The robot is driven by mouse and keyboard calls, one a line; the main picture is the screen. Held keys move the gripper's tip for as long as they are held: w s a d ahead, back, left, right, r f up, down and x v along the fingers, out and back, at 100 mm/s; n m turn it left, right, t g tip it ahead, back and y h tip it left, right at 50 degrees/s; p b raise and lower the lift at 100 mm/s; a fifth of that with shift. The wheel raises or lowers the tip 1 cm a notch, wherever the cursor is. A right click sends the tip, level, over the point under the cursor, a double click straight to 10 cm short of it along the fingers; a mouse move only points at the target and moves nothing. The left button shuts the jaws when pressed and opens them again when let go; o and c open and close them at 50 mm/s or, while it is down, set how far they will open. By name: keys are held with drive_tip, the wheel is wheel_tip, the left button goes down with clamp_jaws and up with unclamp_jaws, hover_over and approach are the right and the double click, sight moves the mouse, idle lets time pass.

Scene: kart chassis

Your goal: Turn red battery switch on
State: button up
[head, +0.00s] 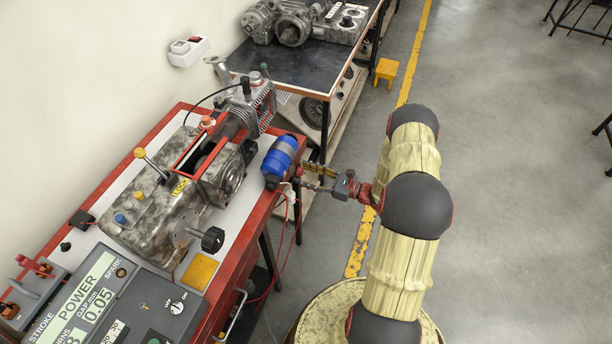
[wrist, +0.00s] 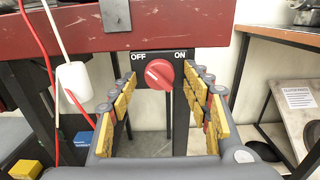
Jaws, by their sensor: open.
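The red battery switch (wrist: 159,74) is a round knob on a black plate (wrist: 180,56) marked OFF at left and ON at right. The plate sits below the red bench edge in the wrist view. The knob's white mark points up and left, toward OFF. My gripper (wrist: 164,88) is open, with its yellow-padded fingers on either side of the knob; I cannot tell whether they touch it. In the head view my gripper (head: 308,178) is beside the bench's right end, and the switch cannot be made out there.
The red-edged bench (head: 238,232) carries a grey engine (head: 150,225) and a blue cylinder (head: 279,160) near my gripper. Red and white cables with a white plug (wrist: 73,76) hang left of the switch. A second table (head: 325,68) stands behind.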

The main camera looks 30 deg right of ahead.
drive_tip(key=shift+c, duration=1.4)
drive_tip(key=c, duration=0.9)
